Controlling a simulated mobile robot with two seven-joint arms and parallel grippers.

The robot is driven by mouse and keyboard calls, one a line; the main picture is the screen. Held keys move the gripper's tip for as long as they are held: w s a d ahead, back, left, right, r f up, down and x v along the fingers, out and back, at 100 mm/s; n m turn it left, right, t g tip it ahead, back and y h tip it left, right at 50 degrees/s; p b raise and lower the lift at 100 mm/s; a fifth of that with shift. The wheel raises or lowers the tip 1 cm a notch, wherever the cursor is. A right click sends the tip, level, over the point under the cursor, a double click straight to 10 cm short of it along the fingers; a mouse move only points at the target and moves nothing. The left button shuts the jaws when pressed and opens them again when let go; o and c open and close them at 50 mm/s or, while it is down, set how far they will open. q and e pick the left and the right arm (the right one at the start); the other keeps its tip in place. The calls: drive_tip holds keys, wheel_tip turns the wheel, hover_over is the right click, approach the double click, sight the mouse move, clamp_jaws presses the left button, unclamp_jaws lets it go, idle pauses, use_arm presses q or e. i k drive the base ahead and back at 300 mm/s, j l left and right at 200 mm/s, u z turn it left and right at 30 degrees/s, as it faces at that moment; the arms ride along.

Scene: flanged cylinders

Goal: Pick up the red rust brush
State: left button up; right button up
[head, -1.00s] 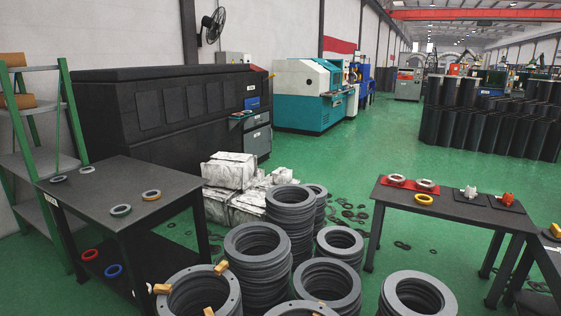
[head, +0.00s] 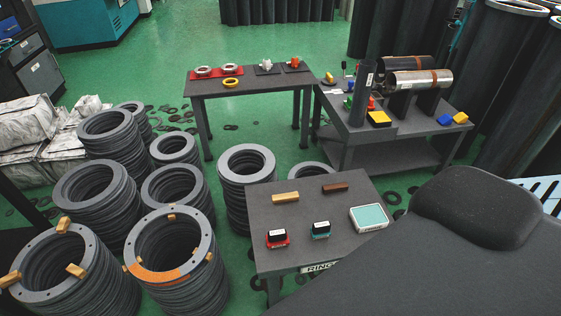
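A small block with a red base and a dark top, which looks like the red rust brush (head: 277,238), rests on the near grey table (head: 300,212) at the table's front left. A similar brush with a teal base (head: 321,230) stands to its right. Neither of my grippers is in view, and nothing touches the red brush.
The near table also holds a tan block (head: 286,198), a brown block (head: 335,187) and a white-and-teal box (head: 369,218). Stacks of grey rings (head: 172,250) stand close on its left. A large dark shape covers the lower right; I cannot identify it.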

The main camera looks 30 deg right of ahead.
sight(278, 237)
drive_tip(key=l+z, duration=0.2)
drive_tip(key=z, duration=0.15)
drive_tip(key=k+l+z, duration=0.1)
drive_tip(key=l+z, duration=0.15)
drive_tip(key=z, duration=0.15)
